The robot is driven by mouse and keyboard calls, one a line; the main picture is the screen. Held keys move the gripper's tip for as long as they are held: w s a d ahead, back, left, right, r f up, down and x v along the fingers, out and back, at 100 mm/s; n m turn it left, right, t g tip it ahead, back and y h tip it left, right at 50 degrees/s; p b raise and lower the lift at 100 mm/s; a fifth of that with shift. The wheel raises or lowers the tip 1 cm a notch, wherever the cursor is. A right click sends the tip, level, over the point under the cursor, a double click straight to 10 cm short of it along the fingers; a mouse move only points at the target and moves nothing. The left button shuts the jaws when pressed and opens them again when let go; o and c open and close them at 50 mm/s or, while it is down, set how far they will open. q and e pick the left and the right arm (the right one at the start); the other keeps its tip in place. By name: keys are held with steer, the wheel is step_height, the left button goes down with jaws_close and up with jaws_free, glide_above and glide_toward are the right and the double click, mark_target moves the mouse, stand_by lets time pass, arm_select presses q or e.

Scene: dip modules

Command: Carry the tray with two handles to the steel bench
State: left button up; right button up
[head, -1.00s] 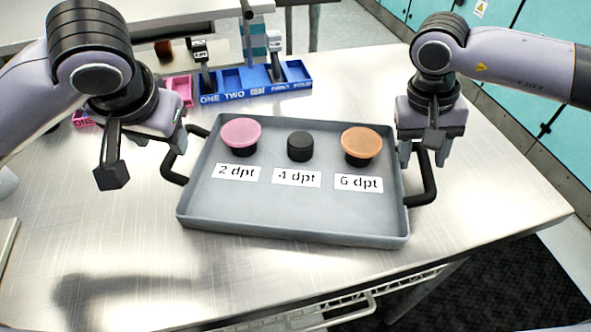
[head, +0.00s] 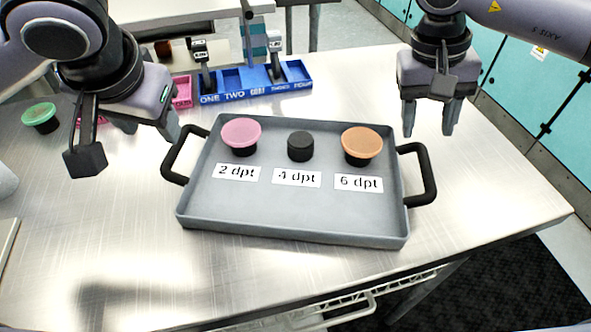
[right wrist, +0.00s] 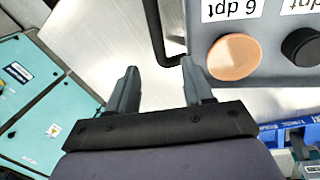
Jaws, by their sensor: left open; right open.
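The grey tray (head: 290,215) with two black handles rests on the steel bench (head: 490,190). It holds a pink-topped piece (head: 241,135), a black piece (head: 300,147) and an orange-topped piece (head: 361,145), above labels "2 dpt", "4 dpt" and "6 dpt". My left gripper (head: 130,140) is open and empty, left of the left handle (head: 178,160). My right gripper (head: 430,118) is open and empty, above and behind the right handle (head: 428,175). In the right wrist view the open fingers (right wrist: 158,85) are apart from the handle (right wrist: 155,35).
A blue compartment rack (head: 255,85) labelled "ONE TWO" stands behind the tray, with pink bins (head: 182,92) beside it. A green-topped piece (head: 40,117) is at the far left. Teal cabinets (head: 545,75) stand at the right. The bench in front of the tray is clear.

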steer(key=r, duration=0.2)
steer(key=a+r, duration=0.1)
steer(key=r, duration=0.1)
steer(key=shift+r, duration=0.4)
steer(key=shift+d, duration=0.1)
